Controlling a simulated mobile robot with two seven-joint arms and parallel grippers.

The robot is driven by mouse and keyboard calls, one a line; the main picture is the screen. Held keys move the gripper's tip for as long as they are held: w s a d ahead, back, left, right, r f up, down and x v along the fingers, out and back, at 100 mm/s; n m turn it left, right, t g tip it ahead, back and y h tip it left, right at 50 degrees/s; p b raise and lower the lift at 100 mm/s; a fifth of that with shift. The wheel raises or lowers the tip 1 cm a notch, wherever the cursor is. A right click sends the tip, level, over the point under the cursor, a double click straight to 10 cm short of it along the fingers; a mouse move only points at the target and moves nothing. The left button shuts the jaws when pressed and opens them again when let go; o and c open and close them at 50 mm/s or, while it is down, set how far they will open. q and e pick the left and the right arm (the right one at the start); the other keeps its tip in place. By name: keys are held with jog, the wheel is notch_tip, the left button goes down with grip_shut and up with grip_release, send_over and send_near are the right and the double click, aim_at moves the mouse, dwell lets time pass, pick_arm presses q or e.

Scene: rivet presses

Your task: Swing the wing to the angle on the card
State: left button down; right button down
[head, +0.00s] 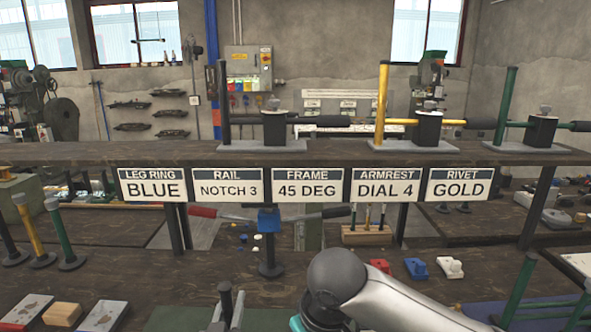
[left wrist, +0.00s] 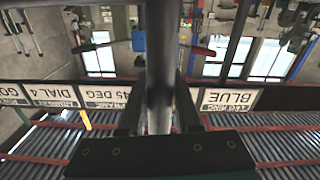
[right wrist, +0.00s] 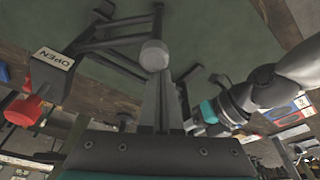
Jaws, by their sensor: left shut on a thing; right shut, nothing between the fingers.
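The card reading FRAME 45 DEG (head: 308,189) hangs on the shelf edge in the head view, and shows upside down in the left wrist view (left wrist: 105,97). My left gripper (head: 230,316) is low in the head view, partly cut off by the frame. In the left wrist view its fingers (left wrist: 160,118) are shut on a dark grey bar (left wrist: 159,60). I cannot tell for sure whether this bar is part of the wing. My right gripper (right wrist: 164,100) is shut and empty, above a green mat (right wrist: 210,40) with a dark tube frame (right wrist: 115,42).
Several upright posts (head: 64,240) stand at left, with blocks (head: 62,314) in front. Red, blue and white parts (head: 415,268) lie at right.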

jog(key=shift+w+a, duration=0.9)
jog(key=shift+w, duration=0.05)
jog(key=w+a+v, duration=0.1)
jog(key=v, duration=0.7)
jog(key=shift+w+r, duration=0.3)
jog(key=shift+r, duration=0.3)
